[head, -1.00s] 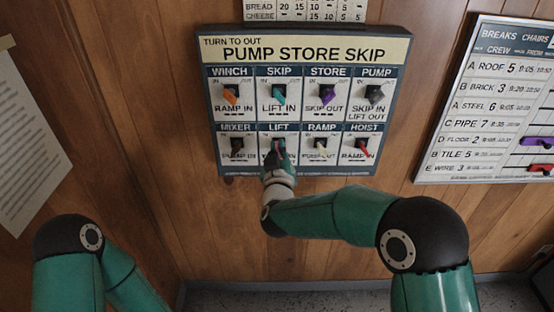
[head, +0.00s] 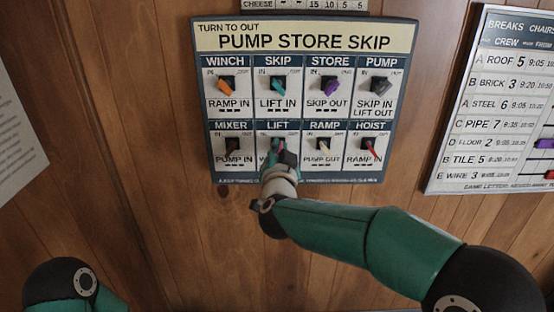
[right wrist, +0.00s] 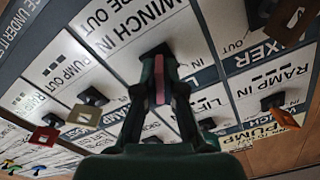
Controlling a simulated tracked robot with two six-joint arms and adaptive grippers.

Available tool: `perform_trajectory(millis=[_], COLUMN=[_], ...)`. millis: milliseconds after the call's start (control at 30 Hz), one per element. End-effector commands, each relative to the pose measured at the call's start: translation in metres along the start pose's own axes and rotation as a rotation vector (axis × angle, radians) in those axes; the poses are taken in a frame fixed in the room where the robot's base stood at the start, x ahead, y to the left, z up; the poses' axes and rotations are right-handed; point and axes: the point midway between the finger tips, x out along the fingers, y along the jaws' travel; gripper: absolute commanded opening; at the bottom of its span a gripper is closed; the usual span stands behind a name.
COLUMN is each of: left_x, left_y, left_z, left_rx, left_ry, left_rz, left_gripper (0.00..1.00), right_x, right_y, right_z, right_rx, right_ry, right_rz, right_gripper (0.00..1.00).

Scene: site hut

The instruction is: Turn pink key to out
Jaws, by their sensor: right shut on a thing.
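The pink key (right wrist: 159,82) sits in the LIFT cell, in the lower row of the key board (head: 305,184). In the right wrist view it is a thin pink strip between the two dark fingers of my right gripper (right wrist: 159,78), which is shut on it. In the head view my right gripper (head: 279,153) reaches up to the LIFT cell from below and covers most of the pink key and some lettering there. Whether the key points to IN or OUT cannot be told. My left gripper is out of view.
An orange key (head: 227,86), teal key (head: 278,87) and purple key (head: 331,88) are in the upper row. A brown key (head: 232,146), cream key (head: 322,145) and red key (head: 370,147) flank the LIFT cell. A crew board (head: 485,120) hangs at the right.

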Motion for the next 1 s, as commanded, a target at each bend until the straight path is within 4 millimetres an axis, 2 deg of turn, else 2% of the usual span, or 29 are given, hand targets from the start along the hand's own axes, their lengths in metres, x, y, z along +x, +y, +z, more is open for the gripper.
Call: perform_trajectory(millis=[33,333,867,900,1000], left_x=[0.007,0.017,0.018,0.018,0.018], left_y=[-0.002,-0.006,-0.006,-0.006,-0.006], left_z=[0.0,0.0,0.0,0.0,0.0], left_rx=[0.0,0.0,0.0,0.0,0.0], left_ry=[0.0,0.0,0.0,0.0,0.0], left_rz=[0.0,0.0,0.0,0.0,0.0], left_gripper=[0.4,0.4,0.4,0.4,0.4], right_x=[0.0,0.0,0.0,0.0,0.0], right_y=[0.003,0.003,0.003,0.004,0.003], right_z=[0.006,0.005,0.004,0.004,0.004], right_rx=[0.032,0.166,0.199,0.199,0.198], right_ry=[-0.006,-0.007,-0.008,-0.008,-0.007], right_rz=[0.002,0.004,0.007,0.007,0.006], right_gripper=[0.0,0.0,0.0,0.09,0.26])
